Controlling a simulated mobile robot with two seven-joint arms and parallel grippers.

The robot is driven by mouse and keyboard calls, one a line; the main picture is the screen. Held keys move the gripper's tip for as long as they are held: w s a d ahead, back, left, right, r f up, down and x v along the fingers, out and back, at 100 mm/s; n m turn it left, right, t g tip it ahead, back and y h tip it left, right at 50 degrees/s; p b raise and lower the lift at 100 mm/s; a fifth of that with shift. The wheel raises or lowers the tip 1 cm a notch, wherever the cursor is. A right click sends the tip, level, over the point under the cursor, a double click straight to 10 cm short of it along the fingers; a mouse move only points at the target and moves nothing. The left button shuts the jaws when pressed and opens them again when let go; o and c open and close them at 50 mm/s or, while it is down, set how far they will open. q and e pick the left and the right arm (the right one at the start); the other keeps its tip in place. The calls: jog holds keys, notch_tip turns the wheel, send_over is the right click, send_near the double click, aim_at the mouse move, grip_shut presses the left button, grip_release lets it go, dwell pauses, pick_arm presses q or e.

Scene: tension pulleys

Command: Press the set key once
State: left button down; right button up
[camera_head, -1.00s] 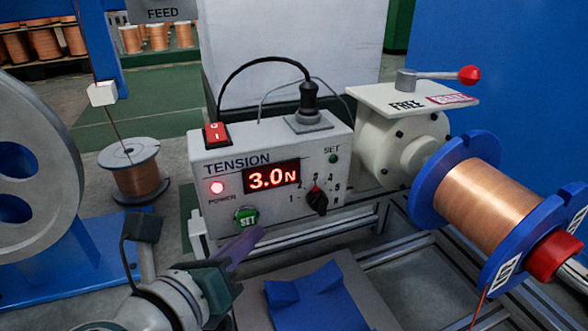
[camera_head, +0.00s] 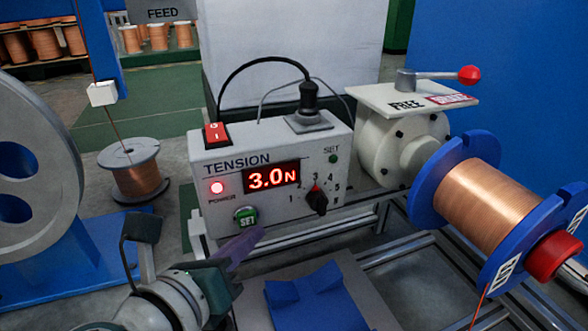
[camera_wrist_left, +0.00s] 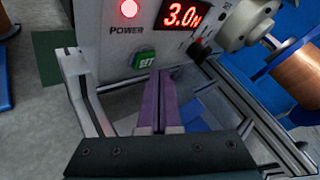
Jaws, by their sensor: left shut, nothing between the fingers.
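The green SET key (camera_head: 246,216) is on the lower left front of the white TENSION box (camera_head: 225,175). The box's red display (camera_head: 272,177) reads 3.0N and its red power lamp (camera_head: 217,188) is lit. My left gripper (camera_head: 258,236) has purple fingers, shut and empty, just below and right of the key in the head view. In the left wrist view the SET key (camera_wrist_left: 145,59) shows just beyond the fingertips (camera_wrist_left: 160,73), with a visible gap. The small SET lamp (camera_head: 333,158) is dark green and looks unlit. My right gripper is not in view.
A rotary knob (camera_head: 317,200) sits on the box's right front. A copper spool (camera_head: 487,205) with blue flanges stands at right, below a red-knobbed lever (camera_head: 468,75). A blue cradle (camera_head: 310,298) lies below the box. A grey wheel (camera_head: 35,165) stands at left.

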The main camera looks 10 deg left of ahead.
pick_arm(q)
jog(key=shift+w, duration=0.15)
dwell(0.7)
jog(key=shift+w+a, duration=0.25)
jog(key=shift+w+a, duration=0.25)
jog(key=shift+w, duration=0.1)
dwell(0.8)
jog(key=shift+s, duration=0.1)
jog(key=shift+s+d, duration=0.45)
jog(key=shift+s, duration=0.15)
jog(key=s+d, duration=0.1)
jog(key=s, duration=0.1)
jog(key=s+d, duration=0.2)
dwell(0.6)
